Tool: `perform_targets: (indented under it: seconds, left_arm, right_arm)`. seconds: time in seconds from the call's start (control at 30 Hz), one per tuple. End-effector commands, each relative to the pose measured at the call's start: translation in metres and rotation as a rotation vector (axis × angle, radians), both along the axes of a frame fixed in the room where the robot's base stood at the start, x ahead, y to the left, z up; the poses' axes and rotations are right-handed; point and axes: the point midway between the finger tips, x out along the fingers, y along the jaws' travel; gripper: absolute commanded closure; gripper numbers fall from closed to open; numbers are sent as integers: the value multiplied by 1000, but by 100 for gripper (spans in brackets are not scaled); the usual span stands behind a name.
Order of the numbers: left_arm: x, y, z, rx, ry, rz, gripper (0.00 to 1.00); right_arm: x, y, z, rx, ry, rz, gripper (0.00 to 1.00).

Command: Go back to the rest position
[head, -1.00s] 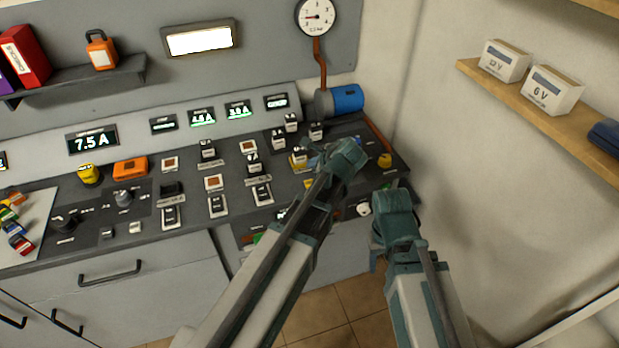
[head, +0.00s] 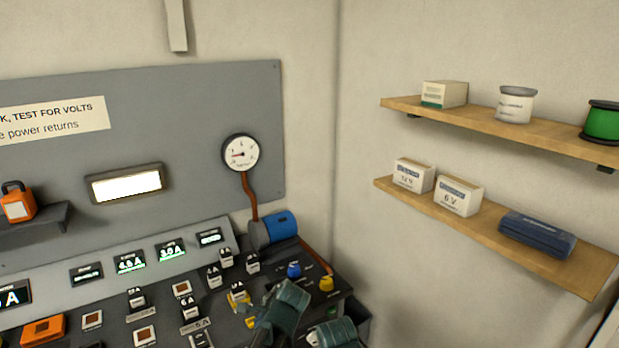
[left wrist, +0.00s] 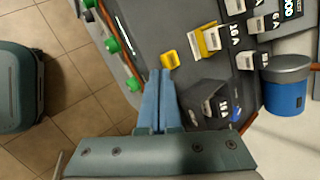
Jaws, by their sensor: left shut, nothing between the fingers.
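My left gripper (head: 270,312) is at the bottom middle of the head view, over the right end of the control desk (head: 345,292). Its teal wrist hides part of the desk. In the left wrist view the blue fingers (left wrist: 160,78) lie side by side, shut and empty. Their tips appear near a small yellow tag (left wrist: 169,60); I cannot tell if they touch it. A teal part of my right arm (head: 336,333) shows at the bottom edge of the head view; its fingers are not visible.
Breaker switches (head: 214,276), blue (head: 293,270) and yellow (head: 326,284) knobs stand near my left gripper. A blue cylinder (head: 281,226) sits at the panel's corner. Two wall shelves (head: 545,258) at right hold boxes. A gauge (head: 240,153) hangs on the back panel.

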Motion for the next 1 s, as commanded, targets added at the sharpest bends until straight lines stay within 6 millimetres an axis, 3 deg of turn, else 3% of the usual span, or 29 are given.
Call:
perform_targets:
  seconds: [0.03, 0.2, 0.4, 0.6, 1.0]
  left_arm:
    - [-28, -11, -8, -85, 5, 93, 100]
    - [-104, -52, -30, -343, 55, 463, 100]
    - [-165, -84, -39, -479, 131, 776, 100]
    - [-184, -94, -40, -509, 161, 886, 100]
    - [-184, -94, -40, -510, 159, 888, 100]
  right_arm:
    - [0, 0, 0, 0, 0, 0, 50]
    - [0, 0, 0, 0, 0, 0, 50]
    - [0, 0, 0, 0, 0, 0, 50]
    - [0, 0, 0, 0, 0, 0, 50]
    - [0, 0, 0, 0, 0, 0, 50]
